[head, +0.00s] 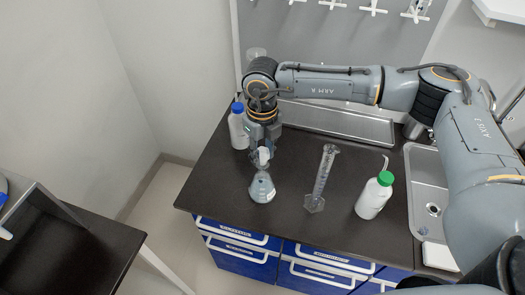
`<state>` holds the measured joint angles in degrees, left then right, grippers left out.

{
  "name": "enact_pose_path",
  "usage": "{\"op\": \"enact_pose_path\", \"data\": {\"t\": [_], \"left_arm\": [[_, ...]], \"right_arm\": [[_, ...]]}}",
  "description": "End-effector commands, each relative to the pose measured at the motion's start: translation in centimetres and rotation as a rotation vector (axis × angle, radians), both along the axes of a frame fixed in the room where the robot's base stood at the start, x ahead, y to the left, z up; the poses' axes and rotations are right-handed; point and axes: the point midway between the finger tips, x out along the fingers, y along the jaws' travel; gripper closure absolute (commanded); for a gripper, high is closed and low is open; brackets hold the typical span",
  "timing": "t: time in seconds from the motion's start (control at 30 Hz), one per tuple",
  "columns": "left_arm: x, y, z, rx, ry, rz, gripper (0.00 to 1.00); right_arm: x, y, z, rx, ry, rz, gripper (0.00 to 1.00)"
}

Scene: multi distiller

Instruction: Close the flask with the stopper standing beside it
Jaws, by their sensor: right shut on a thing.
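The flask (262,190) is a clear conical vessel with a pale bluish content, upright near the left front of the dark bench. My right gripper (262,146) points down directly over the flask's neck. It is shut on a small whitish stopper (263,156) at the top of the flask. I cannot tell whether the stopper is seated in the neck, touches its rim or hangs just above it. My left gripper is not in view.
A blue-capped bottle (239,130) stands close to the left of my right gripper. A glass cylinder (321,178) and a green-capped bottle (373,197) stand to the right of the flask. A steel sink (428,185) is at the bench's right. Front-left bench surface is clear.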

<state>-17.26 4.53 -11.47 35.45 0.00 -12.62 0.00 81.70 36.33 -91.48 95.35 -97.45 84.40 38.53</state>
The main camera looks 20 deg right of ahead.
Motion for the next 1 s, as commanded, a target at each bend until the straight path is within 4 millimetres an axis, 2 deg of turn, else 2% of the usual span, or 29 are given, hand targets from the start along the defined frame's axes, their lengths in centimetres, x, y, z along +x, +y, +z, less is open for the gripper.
{"op": "enact_pose_path", "data": {"t": [1.0], "left_arm": [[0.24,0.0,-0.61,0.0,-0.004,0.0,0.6]], "right_arm": [[-0.01,0.05,0.02,0.0,0.0,0.0,0.86]]}}
